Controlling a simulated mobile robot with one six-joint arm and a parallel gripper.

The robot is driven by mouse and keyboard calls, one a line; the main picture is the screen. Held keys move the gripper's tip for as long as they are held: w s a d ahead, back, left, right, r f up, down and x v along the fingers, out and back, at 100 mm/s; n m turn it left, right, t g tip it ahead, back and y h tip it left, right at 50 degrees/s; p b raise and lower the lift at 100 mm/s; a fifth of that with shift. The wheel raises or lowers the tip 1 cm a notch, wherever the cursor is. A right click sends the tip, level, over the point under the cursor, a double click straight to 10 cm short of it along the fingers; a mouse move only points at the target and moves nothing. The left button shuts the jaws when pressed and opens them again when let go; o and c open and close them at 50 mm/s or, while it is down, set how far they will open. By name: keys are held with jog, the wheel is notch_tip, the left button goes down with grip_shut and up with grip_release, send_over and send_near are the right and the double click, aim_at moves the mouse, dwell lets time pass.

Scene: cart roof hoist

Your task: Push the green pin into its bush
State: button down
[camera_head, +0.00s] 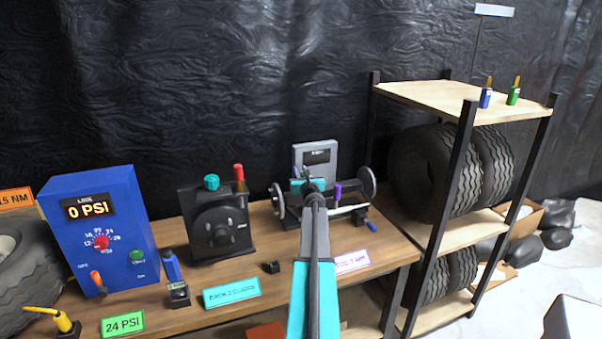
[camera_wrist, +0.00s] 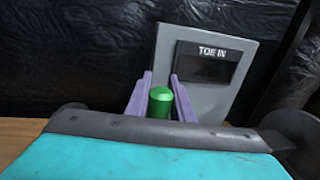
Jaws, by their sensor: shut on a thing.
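The green pin (camera_wrist: 160,103) shows in the wrist view as a short upright cylinder with a rounded top. My gripper (camera_wrist: 161,88) is shut on it, with one pale purple finger on each side. The pin's lower end is hidden behind the dark edge in front. In the head view my gripper (camera_head: 304,174) is at the bench fixture with two round discs (camera_head: 367,183), in front of the grey display box (camera_head: 315,155). The bush cannot be made out in either view, so I cannot tell how the pin sits to it.
The display box reads "TOE IN" in the wrist view (camera_wrist: 208,52). A black device (camera_head: 216,222) and a blue gauge box (camera_head: 100,235) stand left on the bench. A shelf rack with tyres (camera_head: 440,175) stands close right. Small bottles (camera_head: 513,95) stand on its top shelf.

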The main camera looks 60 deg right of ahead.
jog(key=shift+f, duration=0.15)
jog(key=c, duration=1.5)
grip_release()
jog(key=shift+o, duration=0.2)
jog(key=shift+s+a, duration=0.1)
jog(key=b+v, duration=0.2)
jog(key=v, duration=1.1)
jog(key=shift+s+a+b, duration=0.2)
jog(key=shift+a+b, duration=0.05)
jog(key=shift+b, duration=0.05)
jog(key=shift+r, duration=0.2)
